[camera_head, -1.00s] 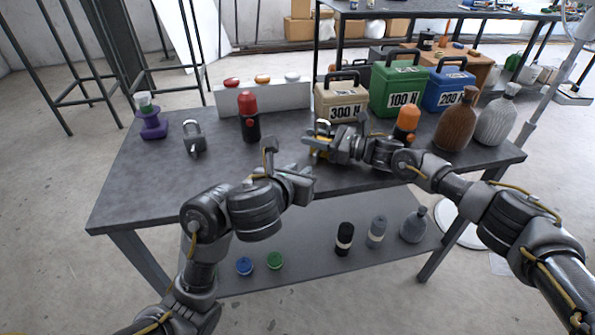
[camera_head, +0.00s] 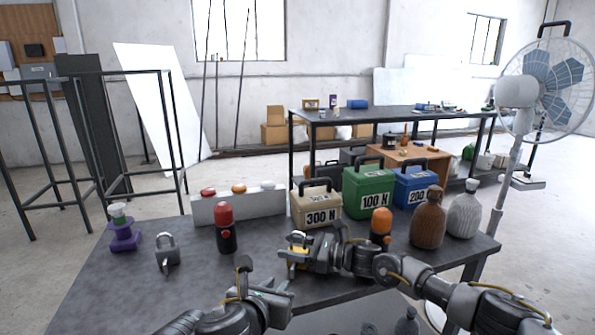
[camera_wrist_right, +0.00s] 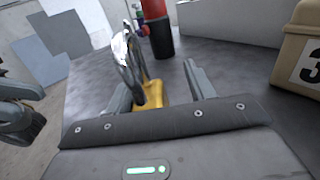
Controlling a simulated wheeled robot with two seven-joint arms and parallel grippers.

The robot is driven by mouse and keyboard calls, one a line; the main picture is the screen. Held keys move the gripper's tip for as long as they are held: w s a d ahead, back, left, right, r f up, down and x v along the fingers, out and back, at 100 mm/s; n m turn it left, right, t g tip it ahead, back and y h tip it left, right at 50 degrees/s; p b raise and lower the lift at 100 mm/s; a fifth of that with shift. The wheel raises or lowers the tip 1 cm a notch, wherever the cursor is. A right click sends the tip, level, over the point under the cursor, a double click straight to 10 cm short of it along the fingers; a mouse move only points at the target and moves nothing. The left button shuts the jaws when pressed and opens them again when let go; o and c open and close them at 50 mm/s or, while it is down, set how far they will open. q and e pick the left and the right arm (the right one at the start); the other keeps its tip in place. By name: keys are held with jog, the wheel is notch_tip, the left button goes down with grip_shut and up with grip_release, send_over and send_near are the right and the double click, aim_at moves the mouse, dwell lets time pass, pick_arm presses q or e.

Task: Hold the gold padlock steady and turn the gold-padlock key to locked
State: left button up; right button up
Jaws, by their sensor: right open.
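The gold padlock (camera_head: 298,257) is on the grey table, partly hidden by my right gripper (camera_head: 290,257). In the right wrist view its gold body (camera_wrist_right: 153,95) and silver shackle (camera_wrist_right: 128,62) show between the two fingers of my right gripper (camera_wrist_right: 166,86). That gripper is open around the padlock; whether a finger touches it is unclear. My left gripper (camera_head: 284,293) is near the front of the table, below the padlock in the head view and apart from it. Its jaw opening is not clear. I cannot make out the key.
A silver padlock (camera_head: 167,251) and a purple object (camera_head: 124,235) stand at the left. A red-topped black bottle (camera_head: 225,232) is behind the gold padlock. The beige 300 N case (camera_head: 316,207), orange-topped bottle (camera_head: 381,227) and brown bottle (camera_head: 428,220) stand right. Bare table lies front left.

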jog(key=v, duration=1.1)
jog(key=shift+s+d, duration=0.1)
jog(key=shift+d, duration=0.3)
